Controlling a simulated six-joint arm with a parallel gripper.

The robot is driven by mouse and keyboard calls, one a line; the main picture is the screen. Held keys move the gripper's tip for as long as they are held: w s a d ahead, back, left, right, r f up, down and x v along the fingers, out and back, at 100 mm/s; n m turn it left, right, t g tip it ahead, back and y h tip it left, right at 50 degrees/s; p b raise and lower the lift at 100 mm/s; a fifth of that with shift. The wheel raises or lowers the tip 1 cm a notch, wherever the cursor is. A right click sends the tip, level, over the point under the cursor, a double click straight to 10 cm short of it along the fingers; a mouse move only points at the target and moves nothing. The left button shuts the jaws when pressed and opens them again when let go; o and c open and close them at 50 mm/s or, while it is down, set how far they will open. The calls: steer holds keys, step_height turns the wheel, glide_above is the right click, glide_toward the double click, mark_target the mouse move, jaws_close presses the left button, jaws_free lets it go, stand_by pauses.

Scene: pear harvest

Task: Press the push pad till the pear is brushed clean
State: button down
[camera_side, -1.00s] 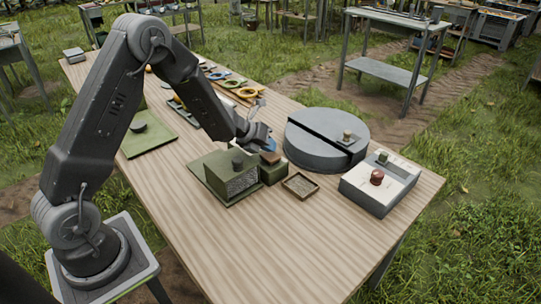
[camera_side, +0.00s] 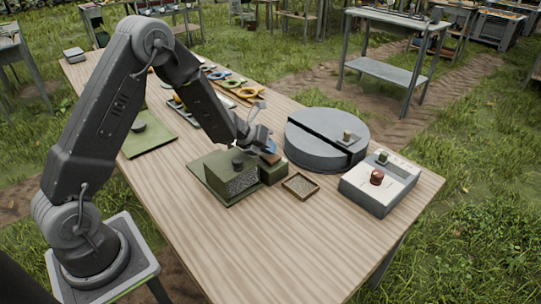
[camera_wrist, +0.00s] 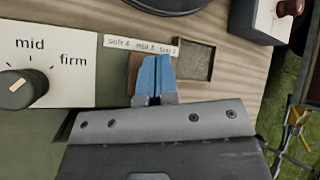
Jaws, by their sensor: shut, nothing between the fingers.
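A green box (camera_side: 222,172) with a dark dial on top and a speckled front stands on the table. A smaller green block (camera_side: 272,176) sits at its right, topped by a brown push pad (camera_side: 270,158). My gripper (camera_side: 269,147) is shut and empty, its blue fingertips at or just above the pad; contact is hard to tell. In the wrist view the blue fingers (camera_wrist: 153,76) cover much of the brown pad (camera_wrist: 133,66). I cannot make out the pear.
A small shallow tray (camera_side: 300,186) lies right of the block. A grey round turntable (camera_side: 318,150) and a white box (camera_side: 360,190) with a red-brown knob stand farther right. The front of the table is clear.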

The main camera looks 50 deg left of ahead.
steer(key=shift+s+f, duration=0.2)
steer(key=shift+f, duration=0.6)
stand_by(0.4)
steer(key=shift+r, duration=1.3)
steer(key=shift+r, duration=2.55)
